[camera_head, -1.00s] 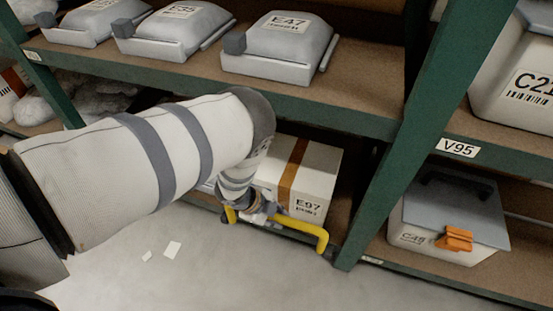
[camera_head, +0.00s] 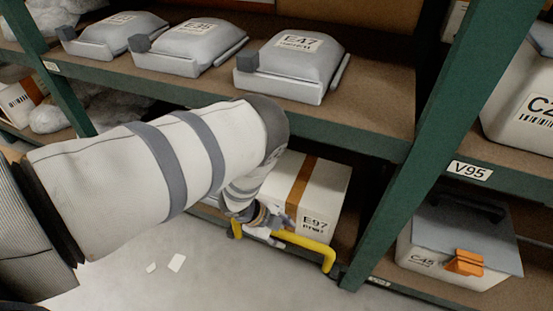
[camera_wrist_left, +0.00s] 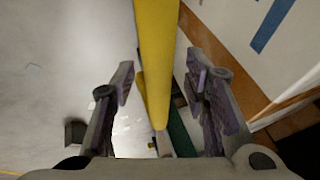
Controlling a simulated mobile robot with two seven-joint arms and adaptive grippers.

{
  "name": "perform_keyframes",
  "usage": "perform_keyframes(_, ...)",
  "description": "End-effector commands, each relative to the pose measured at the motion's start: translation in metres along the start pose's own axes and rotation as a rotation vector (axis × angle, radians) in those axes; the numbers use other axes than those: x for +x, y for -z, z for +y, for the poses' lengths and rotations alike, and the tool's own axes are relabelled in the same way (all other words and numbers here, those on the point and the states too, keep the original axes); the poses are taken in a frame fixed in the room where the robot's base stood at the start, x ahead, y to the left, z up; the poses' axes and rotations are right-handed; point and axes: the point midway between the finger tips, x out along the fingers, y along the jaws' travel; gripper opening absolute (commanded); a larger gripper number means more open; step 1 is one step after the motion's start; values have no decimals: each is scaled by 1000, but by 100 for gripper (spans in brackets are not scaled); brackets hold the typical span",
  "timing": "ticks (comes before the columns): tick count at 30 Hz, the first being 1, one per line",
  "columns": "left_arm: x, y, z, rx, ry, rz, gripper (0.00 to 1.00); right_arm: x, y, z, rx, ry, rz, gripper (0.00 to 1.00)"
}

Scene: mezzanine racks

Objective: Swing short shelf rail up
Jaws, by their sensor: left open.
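The short shelf rail (camera_head: 305,246) is a yellow bar with bent ends. It sits low across the front of the lower shelf bay, before the white box E97 (camera_head: 327,190). My left gripper (camera_head: 272,222) is at the rail's middle, and my own wrist partly hides it. In the left wrist view the rail (camera_wrist_left: 156,50) runs between the two spread fingers of my left gripper (camera_wrist_left: 160,82). Gaps show on both sides of the bar, so the fingers look apart from it. My right gripper is in neither view.
A green rack post (camera_head: 385,215) stands just right of the rail. The shelf above (camera_head: 370,118) holds several grey packages, including E47 (camera_head: 292,62). A grey-lidded case (camera_head: 455,240) sits in the bay to the right. The floor (camera_head: 130,285) in front is open, with small paper scraps.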

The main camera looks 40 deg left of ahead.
Motion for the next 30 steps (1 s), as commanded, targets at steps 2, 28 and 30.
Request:
perform_keyframes(2,-20,0,-1,-3,2,-2,41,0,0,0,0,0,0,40)
perform_keyframes(28,-104,1,1,-4,1,0,41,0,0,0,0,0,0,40)
perform_keyframes(30,-101,-3,19,-61,-20,-19,41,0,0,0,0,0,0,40)
